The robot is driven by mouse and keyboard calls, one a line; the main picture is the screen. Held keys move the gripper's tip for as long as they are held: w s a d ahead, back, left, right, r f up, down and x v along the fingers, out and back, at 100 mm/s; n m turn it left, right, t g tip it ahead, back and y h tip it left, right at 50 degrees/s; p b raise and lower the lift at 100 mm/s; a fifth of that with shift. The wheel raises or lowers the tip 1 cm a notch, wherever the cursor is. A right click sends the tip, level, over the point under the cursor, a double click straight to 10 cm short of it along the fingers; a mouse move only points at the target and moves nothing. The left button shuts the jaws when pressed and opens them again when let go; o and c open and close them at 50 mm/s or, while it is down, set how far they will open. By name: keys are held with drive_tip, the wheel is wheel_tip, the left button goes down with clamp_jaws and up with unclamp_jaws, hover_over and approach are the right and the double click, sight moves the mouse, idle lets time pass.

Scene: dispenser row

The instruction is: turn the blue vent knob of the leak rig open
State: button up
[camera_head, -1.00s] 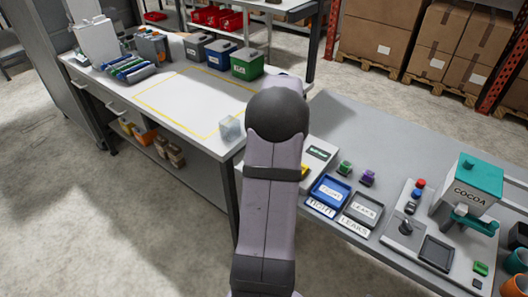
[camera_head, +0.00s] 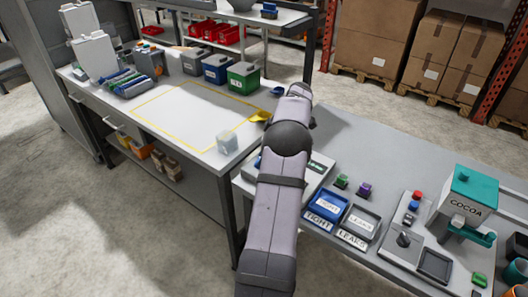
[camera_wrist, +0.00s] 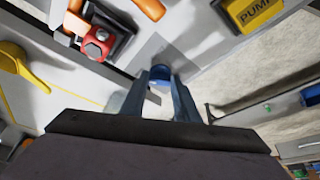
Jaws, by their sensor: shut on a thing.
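In the wrist view my gripper (camera_wrist: 160,88) has its two dark blue fingers close together around a small blue knob (camera_wrist: 160,77). The knob sits over a grey patch and is partly hidden by the fingers; how far it is turned cannot be told. A yellow block marked PUMP (camera_wrist: 258,12) and a red part (camera_wrist: 97,40) with orange handles are beyond the fingers. In the head view the pale rig (camera_head: 316,172) is largely covered by my arm, and my fingertips are hidden.
A blue TIGHT tray (camera_head: 326,208) and a grey LEAKS tray (camera_head: 361,223) lie right of my arm. The cocoa dispenser (camera_head: 468,200) stands farther right. A yellow scoop (camera_head: 260,116) and clear cube (camera_head: 228,142) are on the left table.

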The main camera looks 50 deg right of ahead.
drive_tip(key=shift+w+d+r+n+g+y+p, duration=0.1)
drive_tip(key=shift+n+g+y+p, duration=0.1)
drive_tip(key=shift+n+p, duration=0.4)
drive_tip(key=shift+d+n+g+y+p, duration=0.1)
drive_tip(key=shift+n+g+y+p, duration=0.1)
drive_tip(key=shift+n+p, duration=0.4)
drive_tip(key=o, duration=1)
drive_tip(key=shift+o, duration=0.2)
drive_tip(key=p+v, duration=0.1)
drive_tip(key=v, duration=0.6)
